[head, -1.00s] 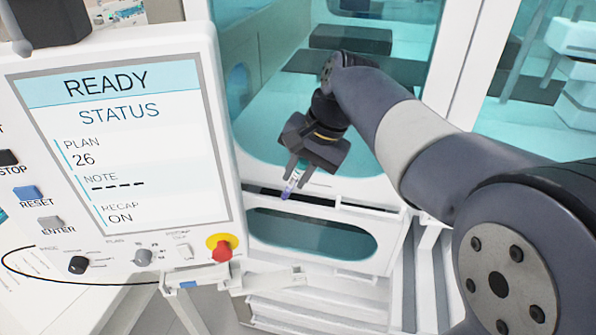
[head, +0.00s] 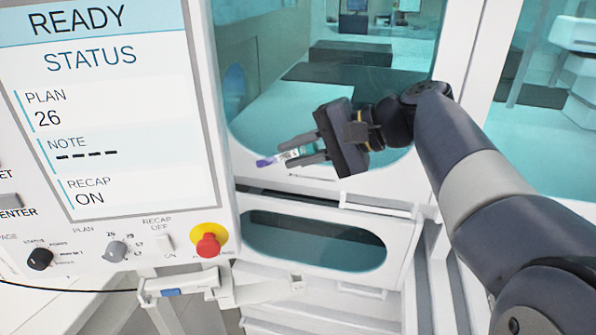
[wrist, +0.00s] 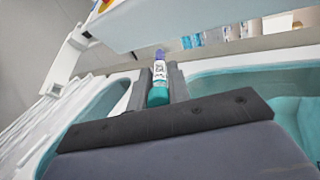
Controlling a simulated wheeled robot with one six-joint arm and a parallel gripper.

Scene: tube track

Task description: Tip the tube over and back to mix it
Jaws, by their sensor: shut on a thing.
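My gripper (head: 308,152) is shut on the tube (head: 270,160) and holds it in the air in front of the glass-fronted cabinet. The tube has a purple cap, which points left and slightly down in the head view. The tube lies nearly level, with its cap end sticking out past the fingertips. In the wrist view the tube (wrist: 159,82) sits between the two grey fingers, purple end away from my palm and a teal part close to it. The middle of the tube is partly covered by the fingers in the head view.
A control panel (head: 110,130) with a screen reading READY and a red stop knob (head: 208,243) stands close on the left. The cabinet's white frame (head: 320,188) and a lower oval window (head: 315,240) are behind my gripper. Open air lies between panel and cabinet.

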